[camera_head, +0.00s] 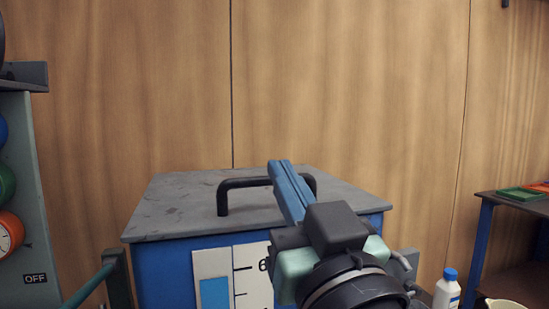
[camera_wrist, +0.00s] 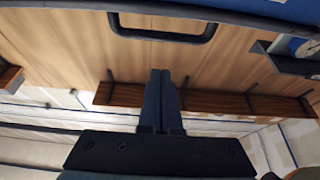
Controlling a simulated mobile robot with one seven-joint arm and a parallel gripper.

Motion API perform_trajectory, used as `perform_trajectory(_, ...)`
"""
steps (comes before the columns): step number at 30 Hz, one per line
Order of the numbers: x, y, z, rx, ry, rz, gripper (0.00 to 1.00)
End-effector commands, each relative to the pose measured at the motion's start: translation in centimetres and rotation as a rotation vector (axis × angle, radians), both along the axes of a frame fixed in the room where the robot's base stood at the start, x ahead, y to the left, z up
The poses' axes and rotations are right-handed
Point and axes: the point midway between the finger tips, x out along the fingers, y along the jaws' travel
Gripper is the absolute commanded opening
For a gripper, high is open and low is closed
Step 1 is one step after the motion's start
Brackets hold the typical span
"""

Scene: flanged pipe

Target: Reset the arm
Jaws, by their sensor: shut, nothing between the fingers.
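My gripper (camera_head: 280,165) is shut and empty, with its two blue fingers pressed together and pointing up and away in the head view. In the head view it stands in front of a blue box with a grey lid (camera_head: 175,205) and covers part of the lid's black handle (camera_head: 235,184). In the wrist view my gripper (camera_wrist: 160,72) is also shut, its fingers side by side with nothing between them. The handle (camera_wrist: 160,36) shows at the top of the wrist view, apart from the fingertips.
A grey panel (camera_head: 25,180) with coloured round parts and an OFF label stands at the left. A white bottle with a blue cap (camera_head: 447,290) is at the lower right, near a dark table (camera_head: 515,203) with coloured trays. A wooden wall (camera_head: 350,80) is behind.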

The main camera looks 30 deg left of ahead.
Motion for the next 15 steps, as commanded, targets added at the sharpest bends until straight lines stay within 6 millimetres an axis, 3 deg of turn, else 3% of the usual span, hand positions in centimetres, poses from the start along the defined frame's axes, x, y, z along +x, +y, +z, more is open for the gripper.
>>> perform_trajectory(6, -2.0, -2.3, -1.6, 0.001, -0.001, -0.002, 0.0)
perform_trajectory(15, -2.6, -3.0, -1.8, 0.001, -0.006, -0.006, 0.0)
